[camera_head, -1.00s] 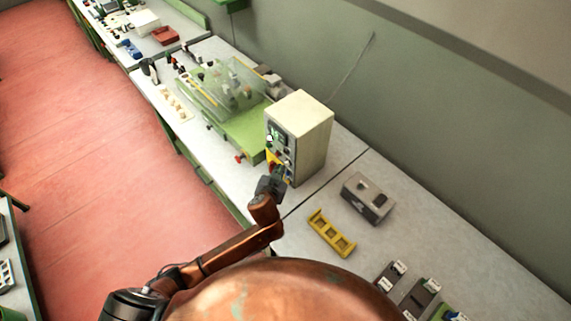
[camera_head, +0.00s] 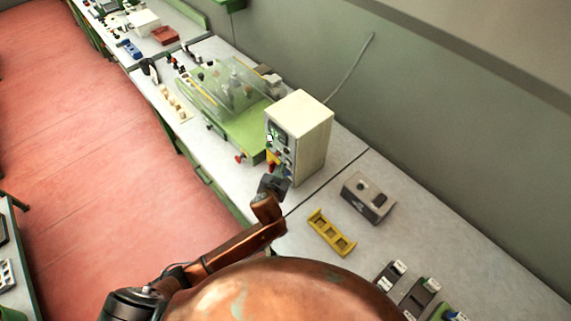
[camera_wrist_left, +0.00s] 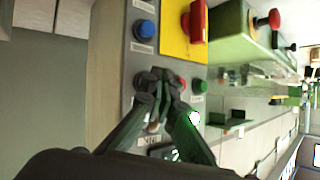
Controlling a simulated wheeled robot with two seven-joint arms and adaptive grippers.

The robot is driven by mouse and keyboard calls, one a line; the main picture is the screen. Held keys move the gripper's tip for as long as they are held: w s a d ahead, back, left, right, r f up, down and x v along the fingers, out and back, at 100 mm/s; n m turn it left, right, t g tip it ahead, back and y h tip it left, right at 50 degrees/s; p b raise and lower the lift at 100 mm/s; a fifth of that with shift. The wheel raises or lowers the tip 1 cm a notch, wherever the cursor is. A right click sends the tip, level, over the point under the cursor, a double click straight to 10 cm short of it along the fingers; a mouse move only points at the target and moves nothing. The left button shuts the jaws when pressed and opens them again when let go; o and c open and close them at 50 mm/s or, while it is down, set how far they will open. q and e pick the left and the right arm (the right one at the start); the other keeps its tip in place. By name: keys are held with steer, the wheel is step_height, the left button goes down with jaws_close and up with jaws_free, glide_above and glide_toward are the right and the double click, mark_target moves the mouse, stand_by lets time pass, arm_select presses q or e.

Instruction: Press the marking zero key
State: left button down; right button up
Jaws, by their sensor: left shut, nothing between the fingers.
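The beige control box (camera_head: 302,130) stands on the bench, with its grey key panel (camera_wrist_left: 140,62) facing my left gripper (camera_head: 272,182). The left wrist view shows the panel sideways. It has a blue button (camera_wrist_left: 145,28), a red stop knob (camera_wrist_left: 195,22) on a yellow plate (camera_wrist_left: 175,42), a green button (camera_wrist_left: 200,86) and a partly hidden red button (camera_wrist_left: 181,83). My left gripper (camera_wrist_left: 160,82) is shut and empty, its tips in front of the panel and covering part of it. Contact cannot be told. The labels are too small to read, so the zero key cannot be identified. My right gripper is out of view.
A green machine with a clear cover (camera_head: 225,95) stands just behind the box. A grey device (camera_head: 368,197) and a yellow holder (camera_head: 331,233) lie to the right. The bench between them and the box is clear.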

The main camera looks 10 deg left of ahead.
arm_select(q)
steer(key=shift+w+d, duration=0.1)
steer(key=shift+w, duration=0.05)
stand_by(0.5)
steer(key=shift+s+a+p, duration=0.45)
steer(key=shift+s+a, duration=0.1)
steer(key=shift+s, duration=0.1)
steer(key=s+a+p, duration=0.1)
steer(key=s, duration=0.1)
steer(key=s+a, duration=0.2)
steer(key=shift+p, duration=0.35)
stand_by(0.7)
